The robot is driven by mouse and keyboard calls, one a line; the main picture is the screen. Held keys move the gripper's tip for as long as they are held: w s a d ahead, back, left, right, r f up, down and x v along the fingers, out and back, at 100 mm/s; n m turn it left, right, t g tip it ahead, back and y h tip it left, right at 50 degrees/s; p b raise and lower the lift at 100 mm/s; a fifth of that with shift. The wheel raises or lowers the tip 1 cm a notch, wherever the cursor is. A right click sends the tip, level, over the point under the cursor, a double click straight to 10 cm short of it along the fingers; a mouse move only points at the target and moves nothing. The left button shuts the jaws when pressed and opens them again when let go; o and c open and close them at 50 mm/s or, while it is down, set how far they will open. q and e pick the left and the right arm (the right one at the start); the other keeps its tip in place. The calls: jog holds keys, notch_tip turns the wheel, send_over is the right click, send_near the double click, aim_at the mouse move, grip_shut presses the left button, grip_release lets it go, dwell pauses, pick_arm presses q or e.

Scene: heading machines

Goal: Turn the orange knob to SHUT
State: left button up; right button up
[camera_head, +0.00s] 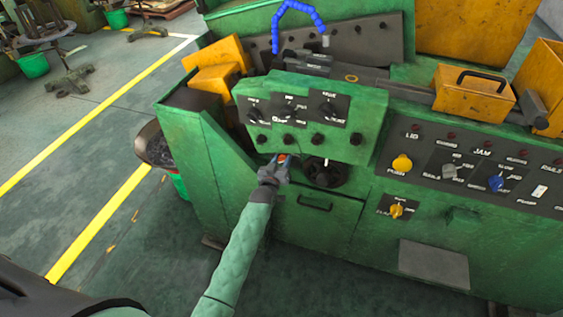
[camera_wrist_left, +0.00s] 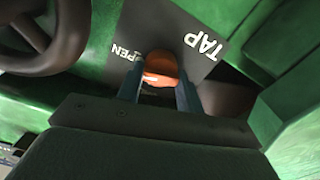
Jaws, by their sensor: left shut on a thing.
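The orange knob (camera_wrist_left: 160,68) sits on a dark plate (camera_wrist_left: 200,30) lettered TAP and OPEN in the left wrist view. No SHUT lettering shows there; part of the plate is hidden behind my gripper. My left gripper (camera_wrist_left: 158,92) has one finger on each side of the knob and is shut on it. In the head view the knob (camera_head: 283,158) is a small orange patch between the fingertips of my left gripper (camera_head: 281,162), just below the raised control box. My right gripper is not in view.
A dark handwheel (camera_head: 324,172) is close to the right of my left gripper. The control box (camera_head: 310,115) with black knobs overhangs just above. A drawer handle (camera_head: 315,203) is below. A panel with a yellow button (camera_head: 402,164) and a blue knob (camera_head: 495,182) is farther right.

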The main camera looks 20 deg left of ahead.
pick_arm(q)
jog(key=n, duration=0.2)
jog(key=shift+a+f+n+b, duration=0.1)
jog(key=shift+n+b, duration=0.2)
jog(key=shift+n, duration=0.1)
jog(key=n, duration=0.2)
jog(key=shift+n+b, duration=0.3)
jog(key=shift+n, duration=0.5)
jog(key=n, duration=0.3)
jog(key=shift+n+b, duration=0.3)
jog(key=shift+b, duration=0.05)
jog(key=n, duration=0.4)
jog(key=shift+a+f+n, duration=0.1)
jog(key=shift+n, duration=0.2)
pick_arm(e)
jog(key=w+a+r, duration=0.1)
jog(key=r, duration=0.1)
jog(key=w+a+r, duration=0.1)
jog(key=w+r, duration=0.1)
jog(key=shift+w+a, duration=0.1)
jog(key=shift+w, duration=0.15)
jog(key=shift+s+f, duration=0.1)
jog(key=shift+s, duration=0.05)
